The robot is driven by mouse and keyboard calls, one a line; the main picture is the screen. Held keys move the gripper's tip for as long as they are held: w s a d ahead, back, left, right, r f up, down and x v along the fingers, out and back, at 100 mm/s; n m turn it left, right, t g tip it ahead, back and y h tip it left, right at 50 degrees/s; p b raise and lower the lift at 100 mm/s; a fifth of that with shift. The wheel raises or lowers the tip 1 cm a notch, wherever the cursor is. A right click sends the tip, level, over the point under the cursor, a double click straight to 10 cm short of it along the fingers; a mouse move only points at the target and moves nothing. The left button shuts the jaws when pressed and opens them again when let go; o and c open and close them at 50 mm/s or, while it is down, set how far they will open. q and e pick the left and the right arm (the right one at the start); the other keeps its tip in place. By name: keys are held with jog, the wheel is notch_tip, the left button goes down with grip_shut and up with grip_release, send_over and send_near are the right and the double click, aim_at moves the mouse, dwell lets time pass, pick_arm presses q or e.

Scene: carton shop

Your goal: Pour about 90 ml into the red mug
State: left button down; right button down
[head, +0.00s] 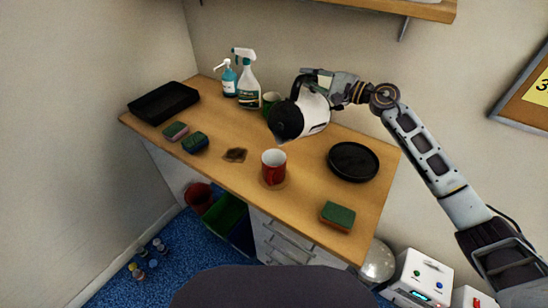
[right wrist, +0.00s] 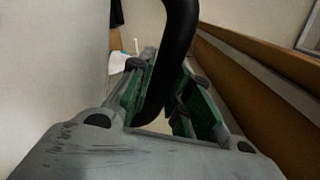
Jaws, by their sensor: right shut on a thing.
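The red mug (head: 273,168) stands upright on the wooden counter in the head view, its pale inside showing. A white and black kettle (head: 314,112) is held in the air behind and above it, tipped with its dark end (head: 285,122) down toward the mug. I cannot tell whether any liquid is flowing, nor the level in the mug. My right gripper (head: 310,82) is shut on the kettle's handle. In the right wrist view the black handle (right wrist: 178,60) passes between the green finger pads. My left gripper is not in view.
A green mug (head: 270,101), a spray bottle (head: 247,82) and a soap bottle (head: 228,80) stand behind. A black tray (head: 163,103), sponges (head: 195,142), a brown stain (head: 235,155), a black plate (head: 353,161) and another sponge (head: 338,215) lie around the counter (head: 308,190).

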jog(key=shift+r, duration=0.2)
jog(key=shift+w, duration=0.1)
jog(key=shift+w+d+r+m, duration=0.15)
jog(key=shift+w+d+m, duration=0.15)
jog(key=shift+w+m, duration=0.1)
jog(key=shift+w+d+b, duration=0.1)
jog(key=shift+w+b, duration=0.05)
jog(key=shift+b, duration=0.3)
